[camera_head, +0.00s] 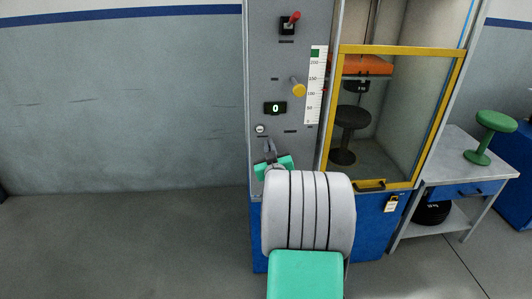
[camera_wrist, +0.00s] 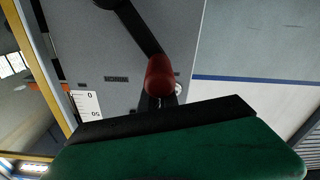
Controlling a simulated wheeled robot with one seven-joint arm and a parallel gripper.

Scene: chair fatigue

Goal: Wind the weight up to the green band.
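The orange weight (camera_head: 362,65) hangs high inside the glazed cabinet, above a black stool (camera_head: 350,125). The scale (camera_head: 316,90) on the panel has a green band (camera_head: 315,53) at its top, and a small red mark (camera_head: 323,90) shows around its middle. The crank's dark arm (camera_wrist: 138,25) ends in a red handle (camera_wrist: 160,75). My gripper (camera_head: 273,166), with green pads, is at the crank, low on the panel. In the wrist view one green pad fills the lower part, just short of the handle; the other finger is hidden.
A red lever (camera_head: 290,21), a yellow knob (camera_head: 299,89) and a display reading 0 (camera_head: 275,108) are on the panel. The yellow-framed door (camera_head: 400,50) looks closed. A side table (camera_head: 455,160) holds a green stool (camera_head: 491,130). The floor at left is clear.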

